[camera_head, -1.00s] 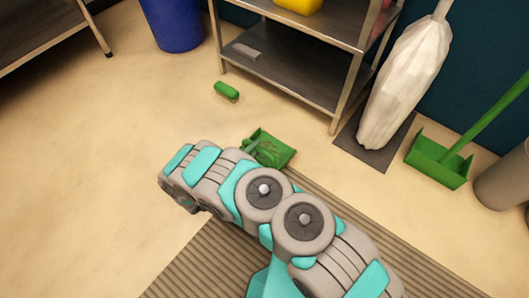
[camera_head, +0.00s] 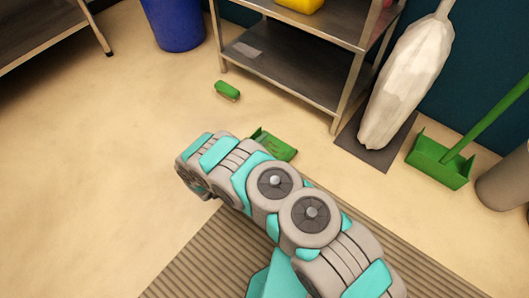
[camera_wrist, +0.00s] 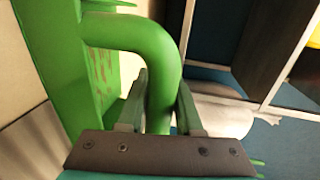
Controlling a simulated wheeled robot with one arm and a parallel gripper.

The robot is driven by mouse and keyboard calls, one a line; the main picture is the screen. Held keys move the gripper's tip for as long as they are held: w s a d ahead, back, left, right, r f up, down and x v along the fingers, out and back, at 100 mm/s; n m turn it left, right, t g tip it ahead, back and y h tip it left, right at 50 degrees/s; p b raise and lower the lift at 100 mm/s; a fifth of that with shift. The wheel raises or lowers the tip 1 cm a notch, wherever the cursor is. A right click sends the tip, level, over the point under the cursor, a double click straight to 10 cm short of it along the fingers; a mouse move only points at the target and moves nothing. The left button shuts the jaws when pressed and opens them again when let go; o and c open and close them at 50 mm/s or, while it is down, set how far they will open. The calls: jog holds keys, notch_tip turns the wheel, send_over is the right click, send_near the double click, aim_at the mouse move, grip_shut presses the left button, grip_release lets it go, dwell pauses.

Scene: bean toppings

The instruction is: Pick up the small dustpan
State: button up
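The small green dustpan (camera_head: 276,146) is on or near the floor past my arm in the head view, partly hidden by the arm. In the wrist view its green body (camera_wrist: 75,60) fills the left side, and its curved handle (camera_wrist: 163,60) bends down between my fingers. My gripper (camera_wrist: 163,95) has one finger on each side of the handle, and both look close against it. The head view hides my gripper behind the arm, so I cannot tell there whether the dustpan is clear of the floor.
A green brush (camera_head: 228,91) lies on the floor. A blue bin (camera_head: 175,22) stands at the back left. The floor at left is clear.

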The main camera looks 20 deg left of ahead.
grip_shut()
dwell(0.9)
